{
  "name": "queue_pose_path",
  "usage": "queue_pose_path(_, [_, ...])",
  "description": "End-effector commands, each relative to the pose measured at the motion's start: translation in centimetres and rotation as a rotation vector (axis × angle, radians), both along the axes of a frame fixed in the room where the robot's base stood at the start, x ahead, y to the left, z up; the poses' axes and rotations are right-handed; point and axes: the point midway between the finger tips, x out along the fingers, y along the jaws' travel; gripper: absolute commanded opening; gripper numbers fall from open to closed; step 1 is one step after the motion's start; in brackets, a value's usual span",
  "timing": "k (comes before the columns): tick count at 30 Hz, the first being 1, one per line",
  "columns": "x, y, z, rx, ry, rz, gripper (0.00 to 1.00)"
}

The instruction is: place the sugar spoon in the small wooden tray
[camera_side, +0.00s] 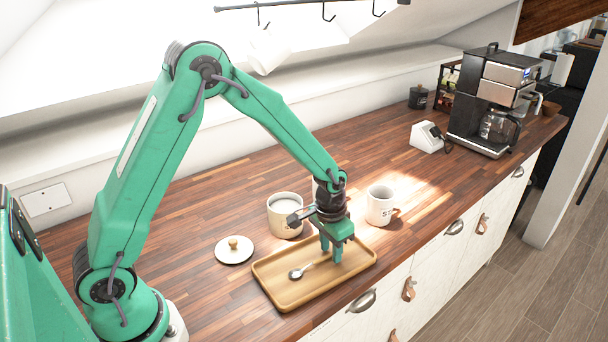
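The small wooden tray (274,291) lies on the counter near its front edge, below my gripper. The sugar spoon (297,273) is small and silvery, with its bowl to the left over the tray floor and its handle running up and right toward my fingers. My gripper (332,258) points down over the right half of the tray, fingertips low near the tray floor. The handle end meets the fingers. I cannot tell whether the fingers are closed on it or whether the spoon rests on the tray.
An open sugar jar (285,222) stands behind the tray, close to my wrist. Its white lid (234,251) with a knob lies to the left. A white mug (379,206) stands to the right. A coffee maker (491,103) and a small white device (427,137) stand farther right.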

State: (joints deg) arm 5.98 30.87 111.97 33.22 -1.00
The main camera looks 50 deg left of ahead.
Motion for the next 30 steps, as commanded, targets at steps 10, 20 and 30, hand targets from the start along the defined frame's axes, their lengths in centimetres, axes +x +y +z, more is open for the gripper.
queue_pose_path(10, [0.0, 0.0, 1.5, 0.000, -0.003, 0.000, 0.33])
queue_pose_path(20, [-0.3, 0.0, 5.9, 0.000, -0.005, 0.000, 0.33])
queue_pose_path(30, [-0.7, 0.1, 10.9, 0.000, -0.003, 0.000, 0.33])
